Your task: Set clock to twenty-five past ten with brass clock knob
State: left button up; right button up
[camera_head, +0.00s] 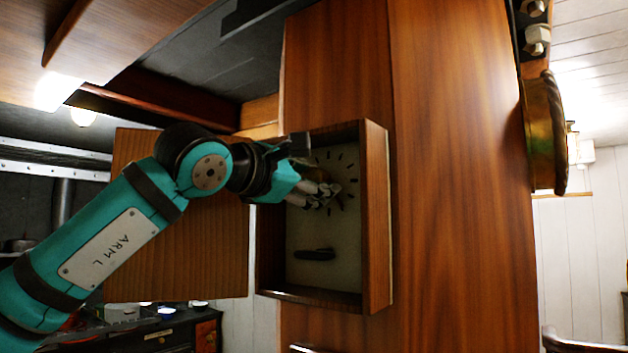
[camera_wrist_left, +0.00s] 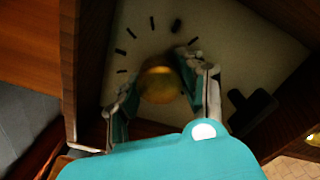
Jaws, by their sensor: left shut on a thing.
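The wooden wall clock (camera_head: 376,220) has its door open to the left and a pale dial (camera_head: 345,240) with dark hour marks. My left gripper (camera_head: 325,192) reaches into the case from the left. In the left wrist view, my left gripper (camera_wrist_left: 162,90) has its fingers on both sides of the round brass clock knob (camera_wrist_left: 160,84) and is shut on it. The gripper covers the middle of the dial and most of the hands in the head view, so I cannot read the time. My right gripper is not in view.
The open wooden door (camera_head: 215,275) hangs left of the case, behind my left arm. A dark bar-shaped piece (camera_head: 314,254) sits low on the dial. A brass round fitting (camera_head: 543,130) is on the right side of the wooden panel (camera_head: 455,200).

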pick_arm(q)
jog(key=shift+f+m, duration=0.1)
jog(key=shift+m, duration=0.3)
jog(key=o, duration=1.2)
jog(key=v, duration=1.2)
jog(key=shift+d, duration=0.15)
